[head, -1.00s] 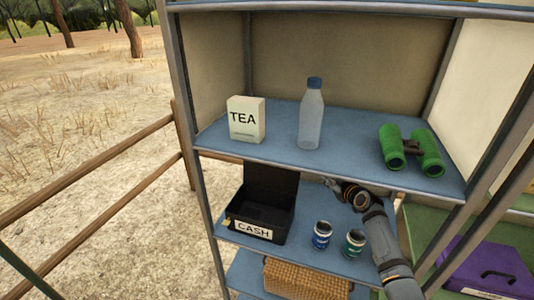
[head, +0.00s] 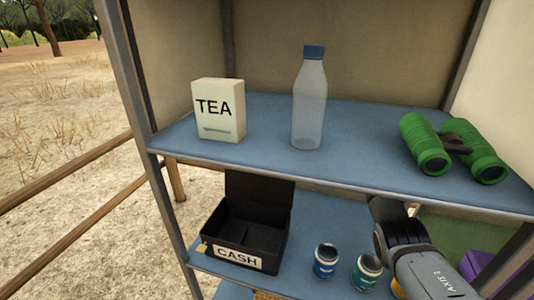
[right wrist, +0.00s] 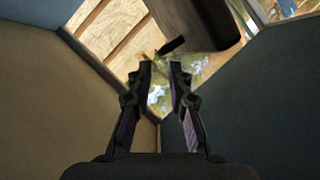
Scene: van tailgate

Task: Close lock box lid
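The black lock box (head: 224,232), labelled CASH, stands on the middle shelf with its lid (head: 258,198) upright at the back. The upper shelf's edge hides the lid's top. My right arm comes in at the lower right, beyond the two jars; its gripper is hidden under the upper shelf in the head view. In the right wrist view my right gripper (right wrist: 161,66) has its fingers apart with nothing between them. A dark block-like shape (right wrist: 200,22) lies beyond the fingertips; I cannot tell whether it is the box. My left gripper is not in view.
A blue jar (head: 325,261) and a teal jar (head: 366,271) stand right of the box. The upper shelf (head: 265,133) overhangs it, carrying a tea box (head: 219,110), a bottle (head: 309,103) and green binoculars (head: 452,149). A post (head: 143,140) stands at the left.

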